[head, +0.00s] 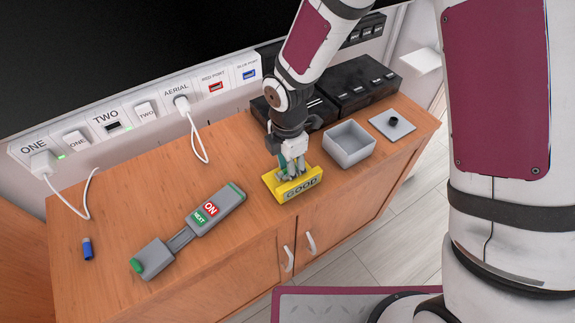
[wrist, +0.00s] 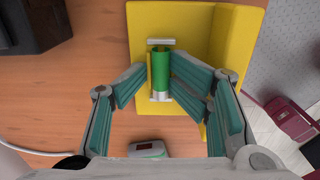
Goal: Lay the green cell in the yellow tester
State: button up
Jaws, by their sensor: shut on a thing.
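The yellow tester (head: 272,184), with a front label reading GOOD, sits on the wooden cabinet top. It also shows in the wrist view (wrist: 240,40). The green cell (wrist: 160,72) lies lengthwise between two pale metal contacts of the tester in the wrist view. In the head view I cannot make the cell out behind the fingers. My gripper (head: 292,170) points down over the tester. In the wrist view its teal-padded fingers (wrist: 158,82) are shut on the green cell, one on each side.
A grey handheld device (head: 215,212) with ON and NEXT labels lies left of the tester. A blue cell (head: 87,250) stands far left. A grey open box (head: 350,152) and a plate with a black knob (head: 393,124) are right. Black boxes (head: 360,82) and cables are behind.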

jog(key=s+d+r+m+p, duration=0.1)
jog(key=d+r+m, duration=0.15)
jog(key=r, duration=0.65)
jog(key=s+d+r+m+p, duration=0.1)
jog(key=d+r+m, duration=0.15)
jog(key=r, duration=0.75)
jog(key=s+d+r+m+t+h, duration=0.1)
jog(key=s+d+r+m, duration=0.45)
jog(key=d+r, duration=0.2)
jog(key=s+d+r+m+t, duration=0.1)
jog(key=s+d+m, duration=0.3)
jog(key=s+m, duration=0.3)
jog(key=s+d+r+m+y, duration=0.1)
jog(key=s+d+r+m, duration=0.1)
jog(key=s+m, duration=0.5)
jog(key=shift+s+d+t, duration=0.4)
jog(key=shift+s+d, duration=0.1)
jog(key=shift+d, duration=0.4)
jog(key=shift+r, duration=0.15)
notch_tip(320, 180, up, 7)
jog(key=t+p, duration=0.1)
jog(key=p, duration=0.4)
jog(key=shift+p, duration=0.4)
